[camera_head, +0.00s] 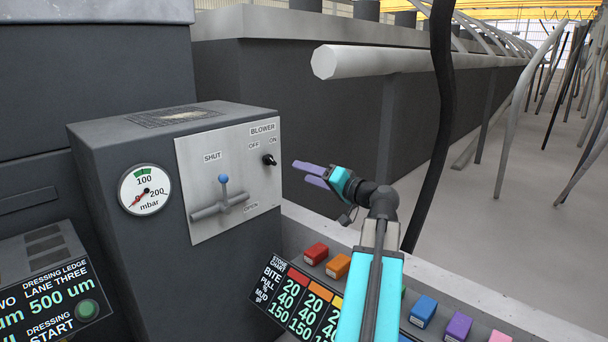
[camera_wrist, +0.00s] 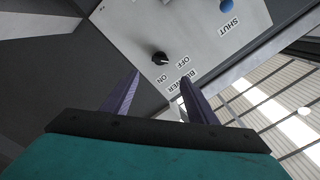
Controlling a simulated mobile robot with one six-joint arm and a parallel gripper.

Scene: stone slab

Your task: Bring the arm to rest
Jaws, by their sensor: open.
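My gripper (camera_head: 311,174) is open, with two purple fingers and a teal body. It points left, toward the control panel, and its fingertips are a short way right of the black blower switch (camera_head: 269,160). In the wrist view the fingers (camera_wrist: 158,95) stand apart with nothing between them. The blower switch (camera_wrist: 160,59) shows just beyond them on the white panel, labelled OFF and ON. My gripper does not appear to touch it.
The grey cabinet carries a panel (camera_head: 230,210) with a blue-knobbed valve lever (camera_head: 223,196) and a round gauge (camera_head: 145,190). Coloured blocks (camera_head: 424,310) sit along a chart board below my arm. A black hose (camera_head: 440,110) hangs behind my arm, near a white pipe (camera_head: 400,61).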

